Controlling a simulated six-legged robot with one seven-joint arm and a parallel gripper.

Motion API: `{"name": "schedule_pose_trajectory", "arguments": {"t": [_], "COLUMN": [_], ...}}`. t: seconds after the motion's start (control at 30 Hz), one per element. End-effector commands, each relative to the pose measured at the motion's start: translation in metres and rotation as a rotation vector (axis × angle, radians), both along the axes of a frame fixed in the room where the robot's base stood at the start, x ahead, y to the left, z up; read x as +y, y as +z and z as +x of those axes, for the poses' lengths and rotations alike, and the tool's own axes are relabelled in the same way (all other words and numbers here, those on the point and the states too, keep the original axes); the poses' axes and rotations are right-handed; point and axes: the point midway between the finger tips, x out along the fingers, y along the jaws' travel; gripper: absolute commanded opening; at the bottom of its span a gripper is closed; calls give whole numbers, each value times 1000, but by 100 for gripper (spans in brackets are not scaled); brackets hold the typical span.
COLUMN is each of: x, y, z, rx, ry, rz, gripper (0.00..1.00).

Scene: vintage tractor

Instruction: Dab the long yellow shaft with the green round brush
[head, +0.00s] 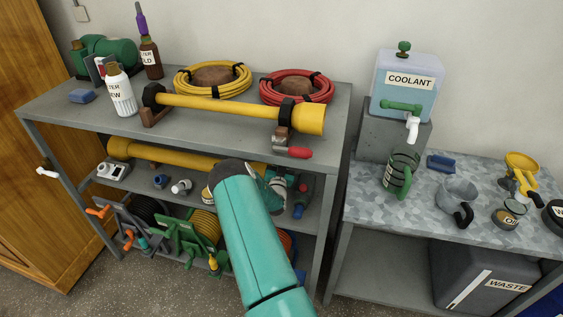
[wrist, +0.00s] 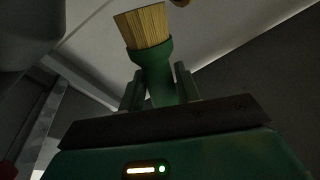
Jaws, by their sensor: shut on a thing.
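My gripper (wrist: 159,90) is shut on the handle of the green round brush (wrist: 152,62); its tan bristles point up in the wrist view. In the head view my arm reaches into the middle shelf level and hides most of the gripper and the brush. One yellow shaft (head: 215,107) lies across two brackets on the top shelf, its wide end at the right. Another yellow shaft (head: 170,155) lies on the shelf below, its right part behind my arm. I cannot tell which is the long one, or whether the bristles touch either.
Yellow (head: 180,80) and red (head: 322,92) hose coils and a white bottle (head: 120,95) stand on the top shelf (head: 60,112). Cable reels (head: 200,228) crowd the lower level.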

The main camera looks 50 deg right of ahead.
Motion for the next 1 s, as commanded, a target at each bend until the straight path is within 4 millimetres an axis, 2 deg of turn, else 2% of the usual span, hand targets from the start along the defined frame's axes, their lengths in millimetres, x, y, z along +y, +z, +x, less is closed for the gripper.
{"name": "schedule_pose_trajectory", "arguments": {"t": [0.23,0.8,1.0], "x": [0,0,0], "y": [3,44,50], "z": [0,0,0], "rx": [-1,-1,0], "ry": [0,-1,0], "rz": [-1,0,0], "gripper": [10,10,10]}}
